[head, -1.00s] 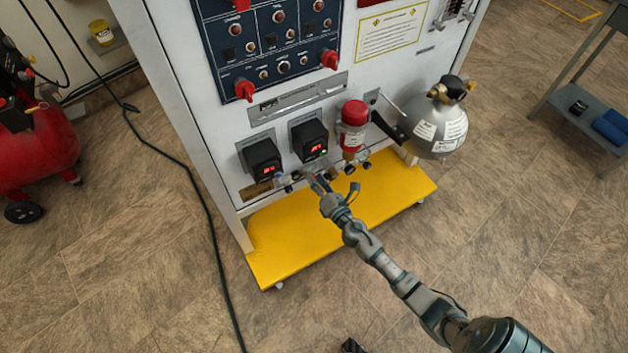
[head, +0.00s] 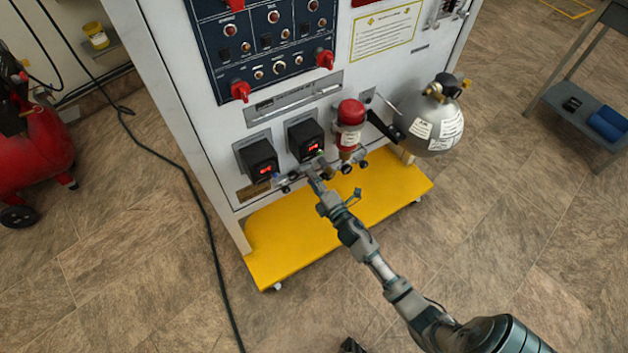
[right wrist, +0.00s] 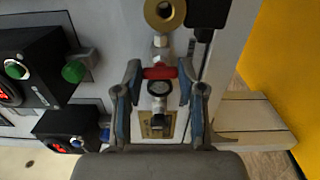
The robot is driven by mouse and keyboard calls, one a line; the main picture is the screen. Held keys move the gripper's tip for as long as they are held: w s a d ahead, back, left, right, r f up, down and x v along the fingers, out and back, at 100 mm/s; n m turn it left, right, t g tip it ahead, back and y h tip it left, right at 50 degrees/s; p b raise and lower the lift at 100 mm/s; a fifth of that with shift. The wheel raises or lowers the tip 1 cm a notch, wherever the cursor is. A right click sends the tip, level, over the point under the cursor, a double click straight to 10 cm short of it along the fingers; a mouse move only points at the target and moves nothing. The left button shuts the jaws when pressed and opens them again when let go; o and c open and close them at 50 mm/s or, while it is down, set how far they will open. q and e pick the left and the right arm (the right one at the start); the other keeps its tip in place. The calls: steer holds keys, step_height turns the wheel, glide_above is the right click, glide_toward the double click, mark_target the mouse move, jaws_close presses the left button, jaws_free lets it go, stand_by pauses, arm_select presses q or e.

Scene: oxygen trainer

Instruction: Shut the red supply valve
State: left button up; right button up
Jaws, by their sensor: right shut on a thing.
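The red supply valve (right wrist: 159,73) shows in the right wrist view as a small red handle. It lies crosswise to the metal line that runs up the picture. My right gripper (right wrist: 160,80) has a finger on each side of it and is shut on the handle. In the head view my right gripper (head: 314,181) is at the row of fittings low on the panel, below the black display boxes. The handle is hidden or too small to tell there. My left gripper is not in view.
Black display boxes (head: 259,157) and a red-capped filter (head: 350,125) stick out above the fittings. A grey cylinder (head: 437,120) hangs at the right. The yellow base (head: 290,250) juts out below.

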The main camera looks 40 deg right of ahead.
steer(key=shift+s+d+f+m, duration=0.2)
steer(key=shift+f+m, duration=0.1)
steer(key=shift+m, duration=0.2)
steer(key=o, duration=1.1)
steer(key=shift+w, duration=0.1)
steer(key=shift+o, duration=0.2)
steer(key=v, duration=1.2)
